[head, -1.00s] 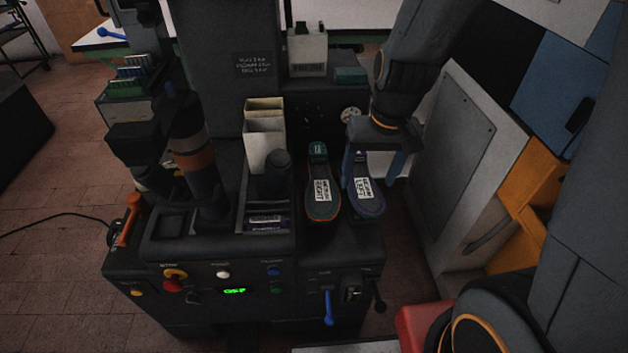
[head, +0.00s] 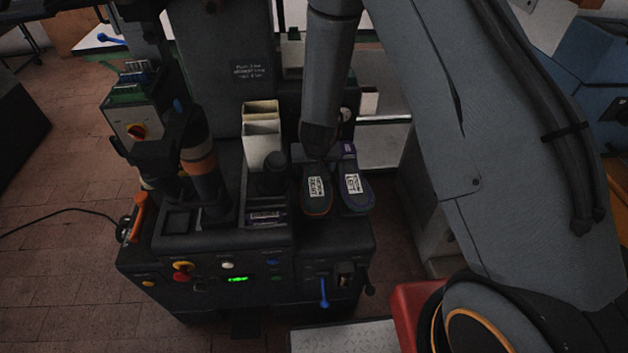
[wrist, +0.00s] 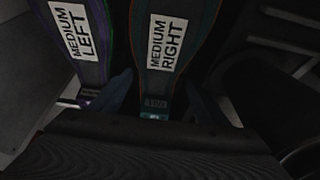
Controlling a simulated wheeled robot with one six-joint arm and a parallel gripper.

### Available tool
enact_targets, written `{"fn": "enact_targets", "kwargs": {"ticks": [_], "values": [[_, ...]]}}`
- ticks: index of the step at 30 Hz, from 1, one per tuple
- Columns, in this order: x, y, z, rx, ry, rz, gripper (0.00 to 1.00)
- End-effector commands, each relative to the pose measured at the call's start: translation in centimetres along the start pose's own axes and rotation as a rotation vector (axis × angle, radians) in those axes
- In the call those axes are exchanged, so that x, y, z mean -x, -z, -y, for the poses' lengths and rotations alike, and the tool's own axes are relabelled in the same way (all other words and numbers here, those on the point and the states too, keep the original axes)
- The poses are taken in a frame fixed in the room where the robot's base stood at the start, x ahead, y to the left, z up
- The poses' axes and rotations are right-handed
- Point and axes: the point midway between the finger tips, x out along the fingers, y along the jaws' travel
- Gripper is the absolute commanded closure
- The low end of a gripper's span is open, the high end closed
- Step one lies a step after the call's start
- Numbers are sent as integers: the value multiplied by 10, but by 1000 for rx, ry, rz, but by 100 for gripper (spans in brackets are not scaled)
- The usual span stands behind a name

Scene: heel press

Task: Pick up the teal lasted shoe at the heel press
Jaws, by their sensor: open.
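The teal lasted shoe (head: 317,203) lies on the press's right-hand ledge with a "MEDIUM RIGHT" label; in the head view my arm covers its heel end. The wrist view shows the teal shoe (wrist: 163,82) sole up with its label and a small teal tag at the heel. My gripper (wrist: 160,103) is open, one finger on each side of the teal shoe's heel part; I cannot tell whether either finger touches it. The purple-edged shoe (head: 355,193), labelled "MEDIUM LEFT", lies just right of it, and on the left in the wrist view (wrist: 85,70).
The purple shoe lies close beside the left finger in the wrist view. The heel press (head: 205,258) has dark posts and white upright holders (head: 261,145) left of the shoes. A blue lever (head: 323,292) hangs at its front. A red box (head: 415,305) stands front right.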

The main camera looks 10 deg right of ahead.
Motion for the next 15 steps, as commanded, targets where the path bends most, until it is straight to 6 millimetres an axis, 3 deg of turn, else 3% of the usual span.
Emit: {"fn": "enact_targets", "kwargs": {"ticks": [15], "values": [[-50, 0, 0, -1, 0, 3, 31]]}}
